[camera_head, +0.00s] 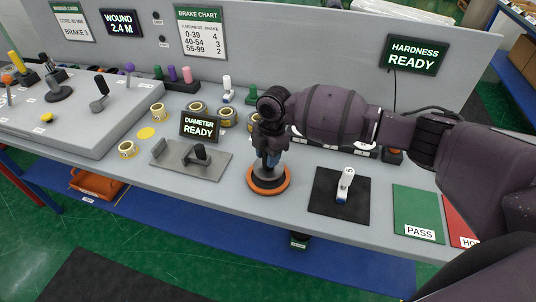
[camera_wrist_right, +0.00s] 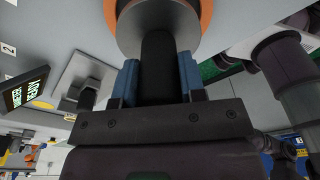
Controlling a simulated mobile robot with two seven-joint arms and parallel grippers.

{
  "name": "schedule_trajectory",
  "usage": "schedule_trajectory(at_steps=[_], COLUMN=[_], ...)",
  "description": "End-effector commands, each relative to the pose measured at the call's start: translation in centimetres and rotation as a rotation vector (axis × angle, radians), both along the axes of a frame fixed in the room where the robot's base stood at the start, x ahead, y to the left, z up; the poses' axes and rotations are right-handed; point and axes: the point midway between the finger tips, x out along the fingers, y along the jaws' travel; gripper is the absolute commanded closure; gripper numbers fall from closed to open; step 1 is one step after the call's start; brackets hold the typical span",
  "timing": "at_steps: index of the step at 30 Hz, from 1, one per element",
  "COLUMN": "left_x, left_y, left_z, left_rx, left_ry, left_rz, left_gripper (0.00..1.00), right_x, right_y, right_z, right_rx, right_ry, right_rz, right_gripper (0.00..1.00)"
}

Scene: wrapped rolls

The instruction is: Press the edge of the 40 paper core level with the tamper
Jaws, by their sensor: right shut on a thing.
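My right gripper (camera_head: 271,158) points down at the middle of the bench. Its blue fingers are shut on the black handle of the tamper (camera_wrist_right: 158,52), and the hand partly hides it. The tamper's grey metal disc (camera_head: 267,180) sits over an orange ring (camera_head: 268,189) on the bench; it also shows in the right wrist view (camera_wrist_right: 156,22). Whether the disc touches what is under it, I cannot tell. No paper core is clearly visible there; the disc may hide it. My left gripper is not in view.
A grey plate with a black-handled device (camera_head: 198,154) lies left of the tamper, behind it a "DIAMETER READY" sign (camera_head: 200,126). Beyond are a green PASS pad (camera_head: 414,208) and a red pad (camera_head: 460,218).

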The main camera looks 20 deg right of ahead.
Motion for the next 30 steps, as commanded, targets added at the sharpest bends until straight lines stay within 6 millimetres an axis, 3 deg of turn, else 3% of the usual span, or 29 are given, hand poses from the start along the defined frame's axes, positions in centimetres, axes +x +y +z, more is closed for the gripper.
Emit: schedule_trajectory(at_steps=[30], left_x=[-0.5], left_y=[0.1], left_z=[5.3], left_rx=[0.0], left_ry=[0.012], left_rz=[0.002], left_gripper=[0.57], right_x=[0.0], right_y=[0.0], right_z=[5.7], right_rx=[0.0], right_ry=[0.001], right_rz=[0.0], right_gripper=[1.0])
